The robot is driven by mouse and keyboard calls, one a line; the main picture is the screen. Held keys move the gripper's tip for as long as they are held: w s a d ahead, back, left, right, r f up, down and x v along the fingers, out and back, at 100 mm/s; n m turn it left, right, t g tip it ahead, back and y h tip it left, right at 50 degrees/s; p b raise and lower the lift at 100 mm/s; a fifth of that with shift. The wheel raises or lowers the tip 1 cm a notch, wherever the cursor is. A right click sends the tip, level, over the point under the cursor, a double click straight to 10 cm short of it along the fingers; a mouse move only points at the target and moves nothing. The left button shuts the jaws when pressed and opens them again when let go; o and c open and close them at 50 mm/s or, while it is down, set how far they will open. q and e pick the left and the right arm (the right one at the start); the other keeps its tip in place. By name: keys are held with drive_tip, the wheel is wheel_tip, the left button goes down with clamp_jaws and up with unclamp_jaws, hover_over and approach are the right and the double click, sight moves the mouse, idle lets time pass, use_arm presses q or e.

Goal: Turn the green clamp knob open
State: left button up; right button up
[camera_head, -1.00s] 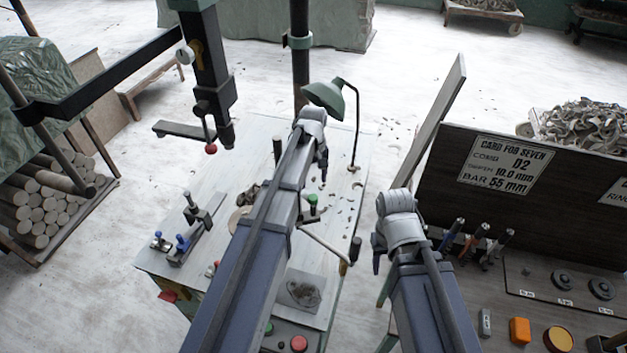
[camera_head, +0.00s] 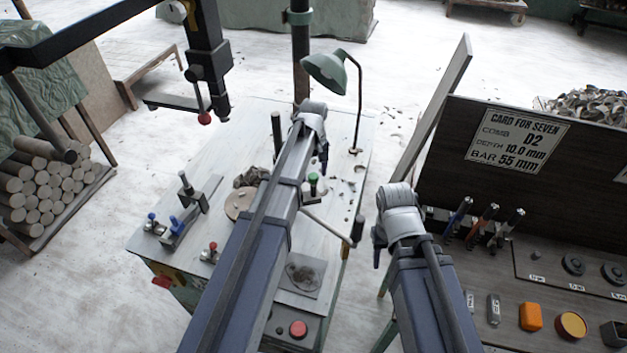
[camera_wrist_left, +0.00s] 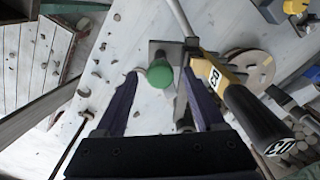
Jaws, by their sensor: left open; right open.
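The green clamp knob (camera_head: 313,178) stands on the pale worktable (camera_head: 160,228), just right of my left arm. In the left wrist view the round green knob (camera_wrist_left: 160,74) shows from above, between the tips of my two dark fingers. My left gripper (camera_head: 323,158) is open and empty, pointing down close to the knob; the wrist view also shows its spread fingers (camera_wrist_left: 161,88). I cannot tell whether the fingertips are level with the knob or above it. My right gripper (camera_head: 377,254) is open and hangs right of the table, away from the knob.
A green lamp (camera_head: 327,72) and a dark post stand behind the knob. A round wooden disc (camera_head: 240,202) is left of my arm. A tool shelf (camera_head: 530,260) is at right.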

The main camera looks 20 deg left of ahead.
use_arm(q)
drive_tip(key=shift+f, duration=0.25)
clamp_jaws()
idle(0.5)
